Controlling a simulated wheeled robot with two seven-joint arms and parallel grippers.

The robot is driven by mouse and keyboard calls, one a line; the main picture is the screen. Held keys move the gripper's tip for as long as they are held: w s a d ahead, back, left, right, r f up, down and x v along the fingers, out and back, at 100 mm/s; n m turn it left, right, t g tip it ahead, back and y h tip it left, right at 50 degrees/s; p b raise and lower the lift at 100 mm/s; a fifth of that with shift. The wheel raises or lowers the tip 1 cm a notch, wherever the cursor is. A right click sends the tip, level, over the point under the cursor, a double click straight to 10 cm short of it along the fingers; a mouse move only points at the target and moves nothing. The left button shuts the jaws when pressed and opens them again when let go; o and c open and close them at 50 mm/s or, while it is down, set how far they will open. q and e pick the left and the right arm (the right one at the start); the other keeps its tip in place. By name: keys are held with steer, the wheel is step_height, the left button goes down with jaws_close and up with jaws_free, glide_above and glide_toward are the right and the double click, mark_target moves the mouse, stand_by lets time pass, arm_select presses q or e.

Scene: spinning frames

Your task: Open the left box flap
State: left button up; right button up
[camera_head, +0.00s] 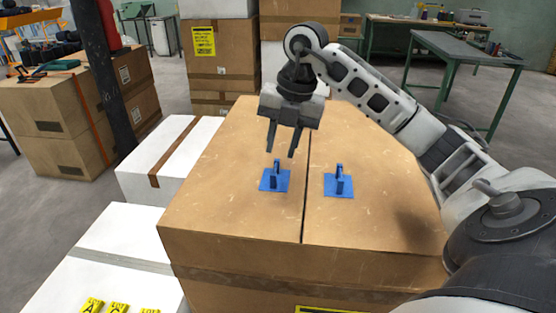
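A large brown cardboard box (220,252) stands in front of me with its two top flaps lying flat and a dark seam between them. The left flap (227,204) carries a blue handle (275,179) near the seam. The right flap (375,218) carries a matching blue handle (340,184). My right gripper (282,155) points down just above the left flap's handle. Its two dark fingers are apart with nothing visible between them. It appears not to touch the handle. My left gripper is not in view.
White boxes (110,250) with bands stand to the left of the brown box. A dark post (105,80) rises at the left beside another brown carton (45,110). Stacked cartons (222,55) stand behind. A green table (465,50) stands at the back right.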

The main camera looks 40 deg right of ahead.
mark_target(276, 167)
steer(key=shift+w+a+f, duration=0.15)
steer(key=shift+w+f, duration=0.05)
steer(key=shift+f, duration=0.75)
steer(key=shift+w+a+f, duration=0.1)
steer(key=shift+w+f, duration=0.05)
steer(key=shift+f, duration=0.8)
jaws_close()
steer(key=shift+r, duration=0.1)
